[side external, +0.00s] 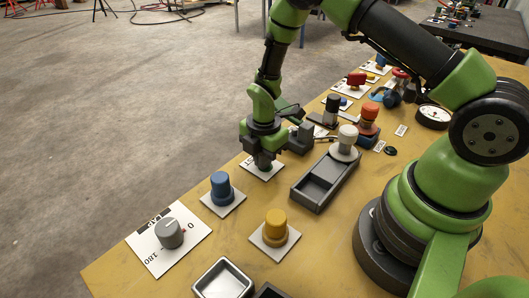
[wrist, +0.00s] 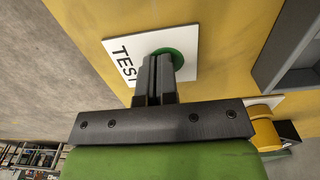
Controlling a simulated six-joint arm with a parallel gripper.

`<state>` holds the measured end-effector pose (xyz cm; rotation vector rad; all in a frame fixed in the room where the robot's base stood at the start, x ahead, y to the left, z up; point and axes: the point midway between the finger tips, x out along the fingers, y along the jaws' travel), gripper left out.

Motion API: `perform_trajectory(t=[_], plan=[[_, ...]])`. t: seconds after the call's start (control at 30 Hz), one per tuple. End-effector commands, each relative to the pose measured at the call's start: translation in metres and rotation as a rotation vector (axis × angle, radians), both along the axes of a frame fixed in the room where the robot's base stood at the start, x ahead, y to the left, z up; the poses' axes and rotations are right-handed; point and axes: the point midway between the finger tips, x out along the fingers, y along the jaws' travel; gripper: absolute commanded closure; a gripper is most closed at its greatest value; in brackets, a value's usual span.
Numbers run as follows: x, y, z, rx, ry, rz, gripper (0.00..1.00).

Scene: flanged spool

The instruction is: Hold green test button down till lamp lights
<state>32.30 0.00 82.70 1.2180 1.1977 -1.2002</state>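The green test button (wrist: 172,54) sits on a white plate (wrist: 118,45) marked TEST in the wrist view. The fingers hide part of the button and plate. I cannot pick out a lit lamp.
A blue button (side external: 221,186), a yellow button (side external: 275,227) and a grey dial (side external: 169,233) stand nearer the camera. A dark compartment tray (side external: 310,194) lies right of my gripper, with a white-topped piece (side external: 347,138) at its far end. Several fixtures crowd the table beyond.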

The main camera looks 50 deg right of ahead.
Motion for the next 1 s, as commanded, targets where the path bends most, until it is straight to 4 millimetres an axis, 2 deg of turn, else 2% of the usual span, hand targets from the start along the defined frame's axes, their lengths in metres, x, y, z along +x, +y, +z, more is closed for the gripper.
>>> perform_trajectory(t=[0.03, 0.1, 0.27, 0.37, 0.7, 0.83, 1.0], plan=[[-0.005, -0.001, -0.007, -0.002, 0.018, 0.012, 1.00], [-0.005, -0.001, -0.007, -0.002, 0.017, 0.012, 1.00], [-0.005, -0.001, 0.002, -0.002, 0.014, 0.011, 1.00], [-0.003, -0.001, 0.018, -0.002, 0.008, 0.008, 1.00], [0.000, 0.000, 0.099, -0.001, -0.006, 0.002, 1.00], [0.000, 0.000, 0.121, -0.001, -0.005, 0.001, 1.00], [0.000, 0.000, 0.137, 0.000, -0.002, 0.001, 1.00]])
